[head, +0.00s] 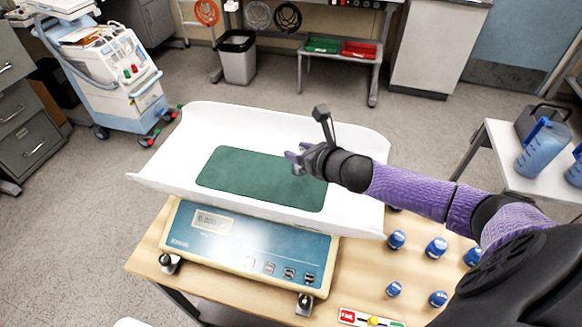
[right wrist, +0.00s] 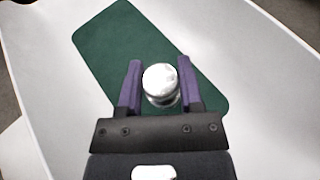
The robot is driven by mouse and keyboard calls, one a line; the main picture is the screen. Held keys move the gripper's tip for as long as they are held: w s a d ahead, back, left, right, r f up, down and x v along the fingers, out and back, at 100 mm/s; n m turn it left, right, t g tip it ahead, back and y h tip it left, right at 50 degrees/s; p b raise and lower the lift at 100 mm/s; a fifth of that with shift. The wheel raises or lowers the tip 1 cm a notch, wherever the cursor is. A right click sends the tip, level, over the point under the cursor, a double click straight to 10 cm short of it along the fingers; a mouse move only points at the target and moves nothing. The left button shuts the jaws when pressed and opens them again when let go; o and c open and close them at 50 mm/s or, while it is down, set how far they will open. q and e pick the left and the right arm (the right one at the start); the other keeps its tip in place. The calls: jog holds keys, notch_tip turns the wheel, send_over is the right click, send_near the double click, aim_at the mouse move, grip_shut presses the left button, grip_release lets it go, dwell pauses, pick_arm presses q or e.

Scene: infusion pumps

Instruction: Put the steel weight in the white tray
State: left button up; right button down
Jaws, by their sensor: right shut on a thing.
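The steel weight (right wrist: 160,84) is a shiny, rounded metal piece between the purple fingers of my right gripper (right wrist: 159,66), which is shut on it. In the head view my right gripper (head: 292,158) is over the white tray (head: 168,160), above the right part of the green mat (head: 235,170) in it. The weight is hard to make out there. In the right wrist view the green mat (right wrist: 105,45) and the white tray (right wrist: 240,50) lie beneath the weight. I cannot tell how much gap is under the weight. My left gripper is not in view.
The tray sits on a scale (head: 250,245) with a display, on a wooden table (head: 150,262). Several blue-capped weights or bottles (head: 397,240) stand at the table's right. My right arm crosses the tray's right rim.

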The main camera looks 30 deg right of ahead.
jog(key=shift+f+b, duration=0.85)
jog(key=shift+f, duration=1.25)
jog(key=shift+c, duration=1.2)
grip_release()
jog(key=shift+s+r+p, duration=0.1)
jog(key=shift+r+p, duration=0.2)
jog(key=shift+r, duration=0.05)
jog(key=p+v, duration=0.4)
jog(key=v, duration=0.7)
jog(key=shift+s, duration=0.4)
jog(key=shift+d, duration=0.1)
